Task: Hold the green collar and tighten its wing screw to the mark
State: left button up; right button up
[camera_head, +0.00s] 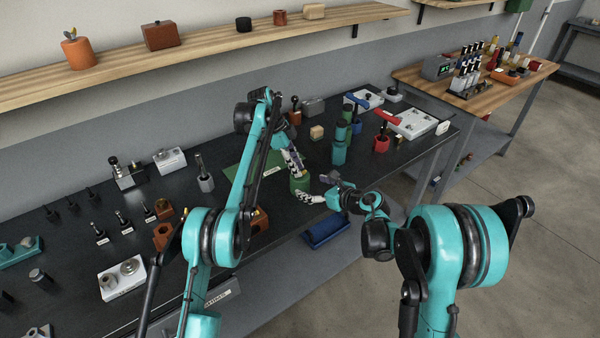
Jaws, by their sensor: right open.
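The green collar (299,184) appears as a small green block-like part near the front edge of the black bench. My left gripper (294,161) points down at the top of it from behind, its striped fingers touching or just above it. Whether those fingers are closed on it is too small to tell. My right gripper (317,189) is open, just right of the collar, with its fingers pointing left towards it. The wing screw and the mark cannot be made out at this size.
A green mat (236,170) lies behind my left arm. Teal cylinders (339,149) stand close behind my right gripper, with a red cup (381,144) further right. A wooden block (317,132) is behind. A blue bin (326,231) sits below the bench edge.

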jog(key=v, duration=0.5)
jog(key=shift+a, duration=0.1)
dwell(0.3)
